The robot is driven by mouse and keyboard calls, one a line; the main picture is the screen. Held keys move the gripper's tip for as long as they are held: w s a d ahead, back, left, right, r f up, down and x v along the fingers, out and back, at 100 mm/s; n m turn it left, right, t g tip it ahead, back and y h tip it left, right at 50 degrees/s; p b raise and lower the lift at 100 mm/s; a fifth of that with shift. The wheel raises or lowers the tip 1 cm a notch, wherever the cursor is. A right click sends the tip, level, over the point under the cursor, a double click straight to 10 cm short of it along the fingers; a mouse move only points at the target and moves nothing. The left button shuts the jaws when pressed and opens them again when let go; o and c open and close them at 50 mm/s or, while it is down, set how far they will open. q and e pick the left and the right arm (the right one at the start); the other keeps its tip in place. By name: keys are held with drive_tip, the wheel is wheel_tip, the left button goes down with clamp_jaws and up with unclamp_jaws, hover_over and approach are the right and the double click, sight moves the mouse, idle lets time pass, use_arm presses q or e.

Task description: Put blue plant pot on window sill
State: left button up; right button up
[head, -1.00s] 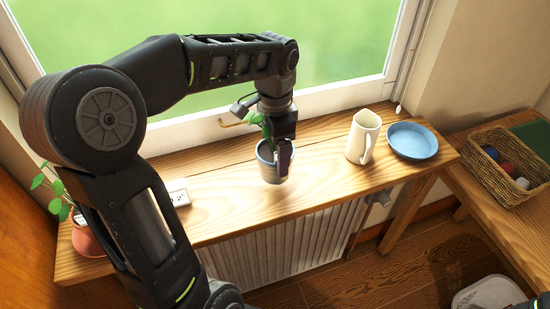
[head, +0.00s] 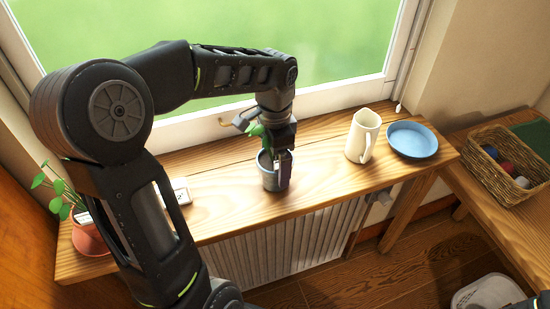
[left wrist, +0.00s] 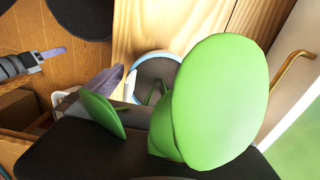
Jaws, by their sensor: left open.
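The blue plant pot (head: 267,178), grey-blue with a green plant, stands upright on the wooden window sill (head: 225,215), left of the white jug. My left gripper (head: 283,165) reaches down at the pot's right side and rim, with its jaws open. One finger shows against the pot's outer side; the other is hard to make out. In the left wrist view, large green leaves (left wrist: 218,100) cover much of the pot, and part of its pale blue rim (left wrist: 145,58) shows behind them.
A white jug (head: 362,138) and a blue plate (head: 412,140) stand to the right on the sill. A terracotta pot with a plant (head: 88,234) is at the left end, near a small white item (head: 181,196). A wicker basket (head: 500,165) sits on the right-hand bench.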

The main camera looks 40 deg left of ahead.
sight(275, 158)
use_arm(q)
drive_tip(key=shift+r, duration=0.15)
wheel_tip(275, 158, up, 8)
drive_tip(key=shift+f, duration=0.1)
drive_tip(key=shift+r+p, duration=0.75)
drive_tip(key=shift+r, duration=1.35)
